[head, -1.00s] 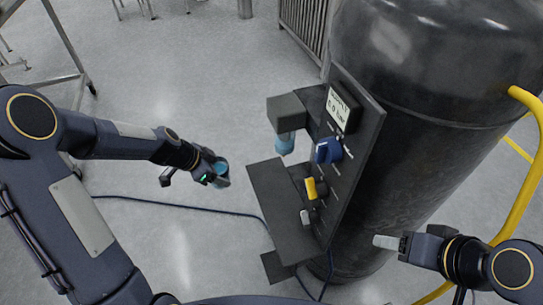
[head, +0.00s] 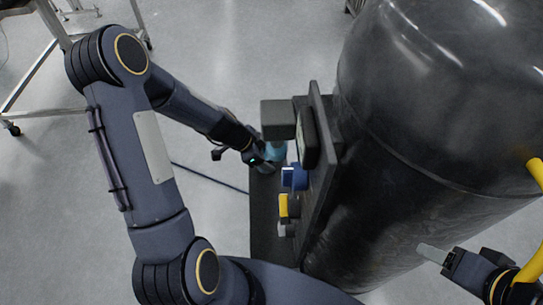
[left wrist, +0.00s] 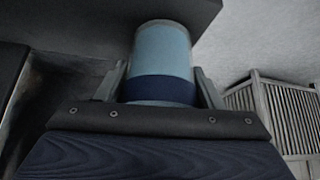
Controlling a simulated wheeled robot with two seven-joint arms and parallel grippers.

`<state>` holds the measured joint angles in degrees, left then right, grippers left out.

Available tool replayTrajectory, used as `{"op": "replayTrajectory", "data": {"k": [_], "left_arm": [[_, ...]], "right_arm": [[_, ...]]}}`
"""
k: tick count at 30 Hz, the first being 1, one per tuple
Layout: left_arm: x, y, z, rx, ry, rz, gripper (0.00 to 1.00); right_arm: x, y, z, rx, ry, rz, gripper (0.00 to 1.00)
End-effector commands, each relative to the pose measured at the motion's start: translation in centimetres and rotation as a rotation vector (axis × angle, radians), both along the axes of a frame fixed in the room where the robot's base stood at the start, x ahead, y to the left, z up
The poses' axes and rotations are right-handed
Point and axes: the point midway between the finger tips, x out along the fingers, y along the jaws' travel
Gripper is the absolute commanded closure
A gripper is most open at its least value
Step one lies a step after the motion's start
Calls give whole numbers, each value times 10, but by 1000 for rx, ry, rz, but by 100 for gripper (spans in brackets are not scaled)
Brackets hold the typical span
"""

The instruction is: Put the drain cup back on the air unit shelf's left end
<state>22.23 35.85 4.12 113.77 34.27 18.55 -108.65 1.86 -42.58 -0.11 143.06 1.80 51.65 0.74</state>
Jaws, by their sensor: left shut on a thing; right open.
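My left gripper (head: 266,164) is shut on the drain cup, low beside the filter block (head: 278,118) and over the far end of the shelf (head: 264,222). In the left wrist view the drain cup (left wrist: 160,90) is a blue cylinder upright between the two fingers. Light blue continues above it to the dark block's underside; I cannot tell where cup and filter bowl divide. The cup's base is hidden, so contact with the shelf cannot be told. My right gripper (head: 434,254) is open and empty, in front of the black tank.

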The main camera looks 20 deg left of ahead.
Motion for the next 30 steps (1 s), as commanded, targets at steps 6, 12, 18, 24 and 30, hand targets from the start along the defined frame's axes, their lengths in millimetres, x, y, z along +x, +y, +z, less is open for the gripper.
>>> {"op": "replayTrajectory", "data": {"k": [6,12,18,24,30], "left_arm": [[-1,1,-4,0,-1,-2,63],[-1,1,-7,0,-1,-2,63],[-1,0,-7,0,-1,-2,22],[-1,0,-7,-1,-1,-1,17],[-1,0,-2,-1,-1,-1,17]], "right_arm": [[0,0,-2,0,0,0,43],[0,0,-6,0,0,0,43],[0,0,-6,0,0,0,43],[0,0,-6,0,0,0,43],[0,0,0,0,0,0,43]]}}
